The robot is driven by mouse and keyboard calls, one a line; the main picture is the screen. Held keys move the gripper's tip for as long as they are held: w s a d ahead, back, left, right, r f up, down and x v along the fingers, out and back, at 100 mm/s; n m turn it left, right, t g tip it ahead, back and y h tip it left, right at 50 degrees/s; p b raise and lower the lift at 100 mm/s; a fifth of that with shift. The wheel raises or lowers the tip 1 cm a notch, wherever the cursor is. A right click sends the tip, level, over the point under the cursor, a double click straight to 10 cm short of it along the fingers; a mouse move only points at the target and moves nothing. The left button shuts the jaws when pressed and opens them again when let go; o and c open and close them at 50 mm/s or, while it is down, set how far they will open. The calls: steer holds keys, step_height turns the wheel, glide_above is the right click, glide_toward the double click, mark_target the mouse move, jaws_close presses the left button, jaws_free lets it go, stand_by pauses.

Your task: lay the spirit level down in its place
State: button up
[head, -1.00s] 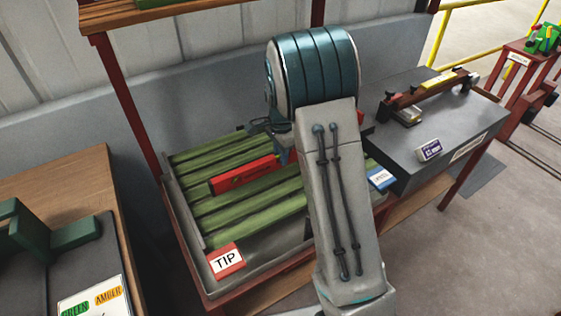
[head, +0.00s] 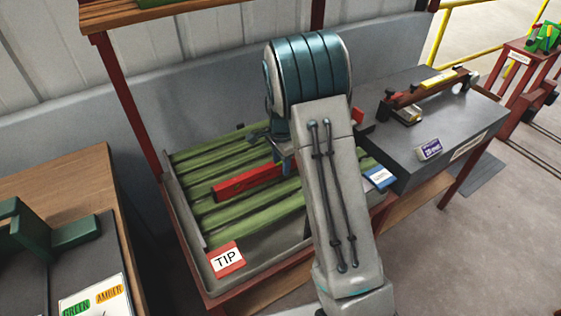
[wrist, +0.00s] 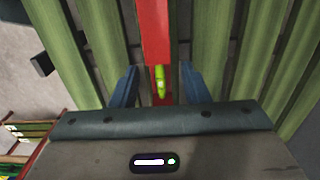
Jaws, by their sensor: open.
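The spirit level is a long red bar (head: 247,184) lying along the green slats of a grey tray (head: 184,222). Its right part is hidden behind my arm in the head view. In the wrist view the red level (wrist: 154,30) with a yellow-green vial runs between my two blue fingers. My gripper (wrist: 159,84) is open around it, with a gap visible on each side. In the head view the gripper is mostly hidden by my arm. Whether the level rests fully on the slats is hard to tell.
A red-edged TIP card (head: 226,260) sits at the tray's front and a blue-edged card (head: 380,177) at its right. A grey block (head: 462,118) carrying a brown bar device (head: 425,93) stands right. A wooden table (head: 60,185) is left. A red post (head: 128,105) rises behind.

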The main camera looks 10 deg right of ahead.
step_height(320, 180, up, 12)
steer(key=s+r+n+t, duration=0.1)
steer(key=s+r+n, duration=0.1)
steer(key=s+n, duration=0.5)
steer(key=s+r+n+t, duration=0.2)
steer(key=s+n, duration=0.5)
steer(key=s, duration=1.3)
steer(key=shift+v, duration=0.8)
steer(key=shift+s+a, duration=0.1)
steer(key=shift+a, duration=0.05)
